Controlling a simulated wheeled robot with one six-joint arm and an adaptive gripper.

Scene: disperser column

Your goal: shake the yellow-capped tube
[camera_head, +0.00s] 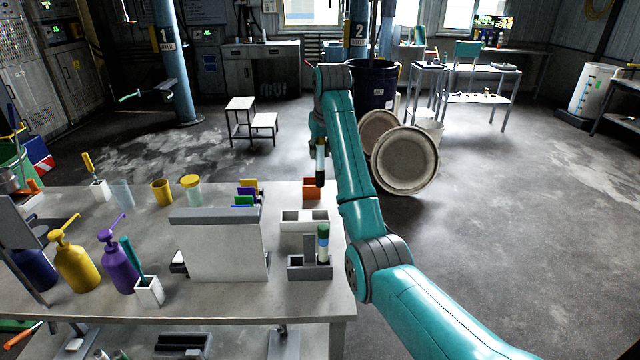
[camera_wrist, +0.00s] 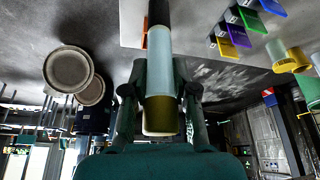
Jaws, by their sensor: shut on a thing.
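The yellow-capped tube (camera_wrist: 159,60) is held in my gripper (camera_wrist: 160,98) in the wrist view, with a finger on each side of its olive-yellow cap end. Its body is pale blue-white and its far end is dark. In the head view the tube (camera_head: 320,160) hangs upright below my gripper (camera_head: 319,138), above the far right part of the table, clear of the rack. Its dark end points down. The fingers are small and partly hidden there.
A grey rack (camera_head: 297,273) holds a green-capped tube (camera_head: 323,243). A white two-hole block (camera_head: 291,226) and an orange holder (camera_head: 311,194) stand behind it. A grey box-like stand (camera_head: 215,250) and pump bottles (camera_head: 75,265) are left. Open floor lies right.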

